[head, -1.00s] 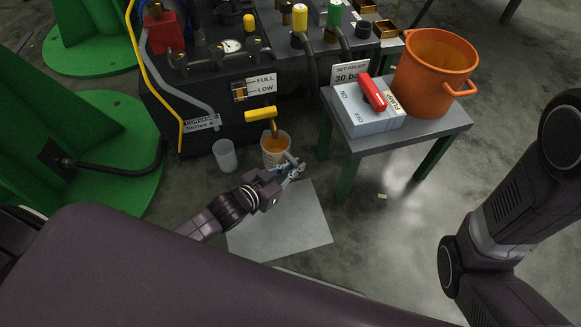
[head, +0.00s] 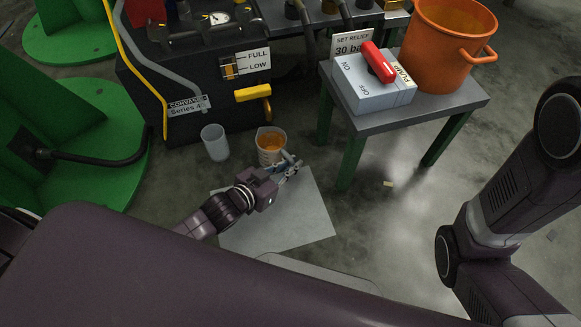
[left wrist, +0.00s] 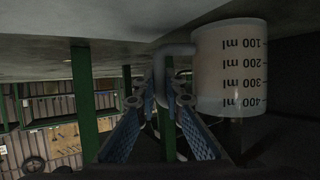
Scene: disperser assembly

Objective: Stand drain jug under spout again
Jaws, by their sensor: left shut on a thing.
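The drain jug (head: 270,155) is a clear beaker with amber liquid, upright in front of the black machine. Its printed scale and handle (left wrist: 170,52) show in the left wrist view, where the jug (left wrist: 230,60) appears upside down. My left gripper (head: 288,164) is at the jug's near right side, shut on the handle; its fingers (left wrist: 160,98) flank the handle in the wrist view. The spout (head: 267,108) under the yellow tap lever (head: 252,94) is behind and above the jug, which stands nearer me than the spout. Whether the jug touches the floor is unclear. My right gripper is out of view.
An empty clear cup (head: 215,143) stands left of the jug. A light grey sheet (head: 300,225) lies on the floor in front. A small table (head: 445,103) at right carries a pump switch box (head: 372,85) and an orange pot (head: 450,45). A green base (head: 100,180) is at left.

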